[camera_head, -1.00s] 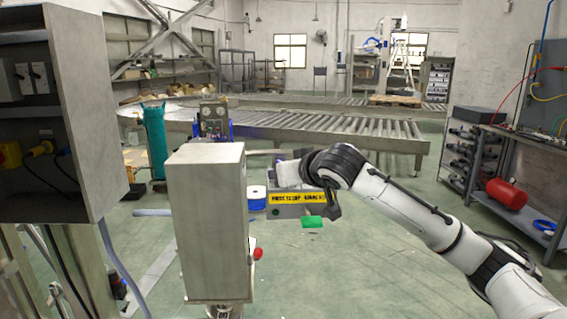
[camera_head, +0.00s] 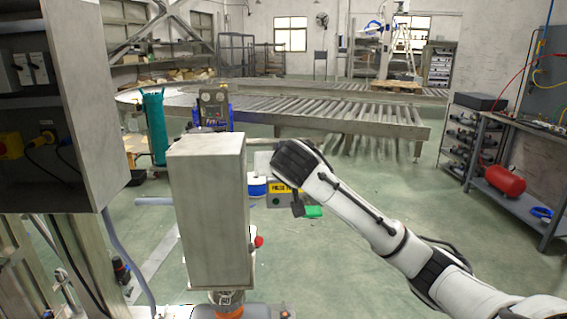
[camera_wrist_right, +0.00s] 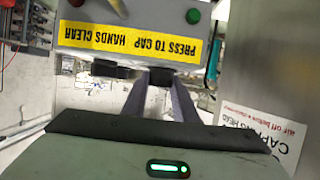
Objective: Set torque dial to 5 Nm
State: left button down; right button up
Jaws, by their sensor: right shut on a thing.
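A grey box with a yellow "PRESS TO CAP HANDS CLEAR" label (camera_head: 284,190) is partly hidden behind my right wrist in the head view. The label shows upside down in the right wrist view (camera_wrist_right: 130,42). There my right gripper (camera_wrist_right: 161,82) reaches to the box's lower edge. Its fingers are shut on a small dark part (camera_wrist_right: 161,76), perhaps the torque dial, mostly hidden between them. No scale or 5 Nm mark is readable. The head view hides the fingertips. My left gripper is not in view.
A tall grey cabinet (camera_head: 207,215) stands left of my right arm, with a red knob (camera_head: 258,242) at its side. An open electrical cabinet (camera_head: 100,120) is at the left. A roller conveyor (camera_head: 340,118) runs behind. The wrist view shows a green button (camera_wrist_right: 194,15) and a white sign (camera_wrist_right: 262,135).

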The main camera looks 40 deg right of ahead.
jog(key=shift+f, duration=0.1)
jog(key=o, duration=1)
jog(key=shift+o, duration=0.2)
jog(key=b+v, duration=0.1)
jog(key=v, duration=0.9)
jog(key=shift+s+a, duration=0.1)
